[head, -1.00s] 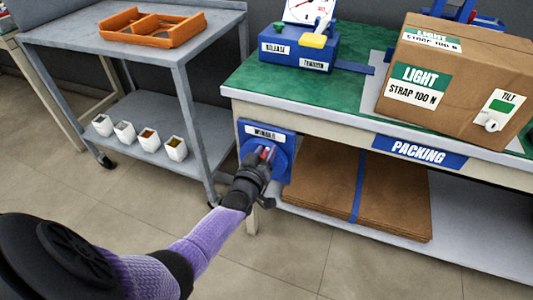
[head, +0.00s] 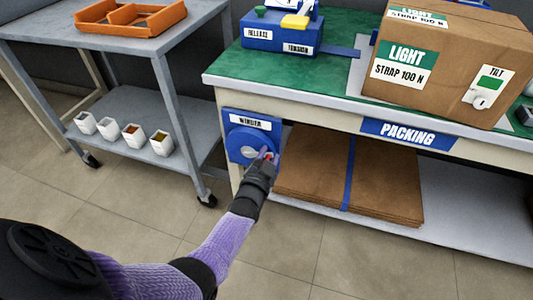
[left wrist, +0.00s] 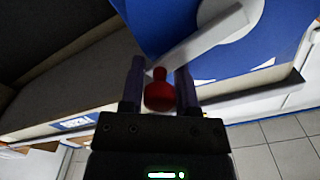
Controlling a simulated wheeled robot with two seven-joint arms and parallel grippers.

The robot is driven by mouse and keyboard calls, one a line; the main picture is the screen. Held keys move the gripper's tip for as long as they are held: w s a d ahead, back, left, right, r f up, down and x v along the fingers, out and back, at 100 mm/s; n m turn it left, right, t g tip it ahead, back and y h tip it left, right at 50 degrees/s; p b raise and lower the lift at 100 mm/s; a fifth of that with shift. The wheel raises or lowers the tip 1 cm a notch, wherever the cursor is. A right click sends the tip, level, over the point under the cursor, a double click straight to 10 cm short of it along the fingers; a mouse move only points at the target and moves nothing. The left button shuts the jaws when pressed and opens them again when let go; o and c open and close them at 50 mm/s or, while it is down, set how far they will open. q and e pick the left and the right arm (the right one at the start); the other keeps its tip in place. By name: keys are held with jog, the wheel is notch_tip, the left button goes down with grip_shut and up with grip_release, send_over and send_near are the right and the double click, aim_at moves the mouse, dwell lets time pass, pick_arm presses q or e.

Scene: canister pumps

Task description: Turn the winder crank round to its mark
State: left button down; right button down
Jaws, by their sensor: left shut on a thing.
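The winder (head: 236,138) is a blue plate and disc on the front of the packing table's left end, under a WINDER label. Its grey hub (head: 248,153) shows left of my gripper. In the left wrist view the grey crank arm (left wrist: 195,45) runs from the hub (left wrist: 235,18) to a red knob (left wrist: 159,92). My left gripper (head: 268,157) is shut on the red knob, at the lower right of the disc, with a finger on each side (left wrist: 159,88). White triangle marks show on the blue face, one (left wrist: 265,63) clear of the crank arm. My right gripper is not in view.
The packing table (head: 300,84) carries a LIGHT carton (head: 450,75) and a blue tension unit (head: 282,37). Flat cardboard (head: 390,185) lies on its lower shelf. A grey cart (head: 95,40) with an orange tray (head: 130,16) stands left. Floor between is clear.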

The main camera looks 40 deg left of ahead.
pick_arm(q)
notch_tip(320, 180, down, 3)
jog(key=m+b, duration=0.1)
jog(key=m, duration=0.3)
jog(key=shift+s+r+b, duration=0.1)
jog(key=shift+s+b, duration=0.05)
jog(key=shift+b, duration=0.25)
jog(key=c, duration=0.7)
grip_release()
jog(key=shift+o, duration=1.4)
jog(key=shift+a, duration=0.2)
jog(key=shift+d+r, duration=0.1)
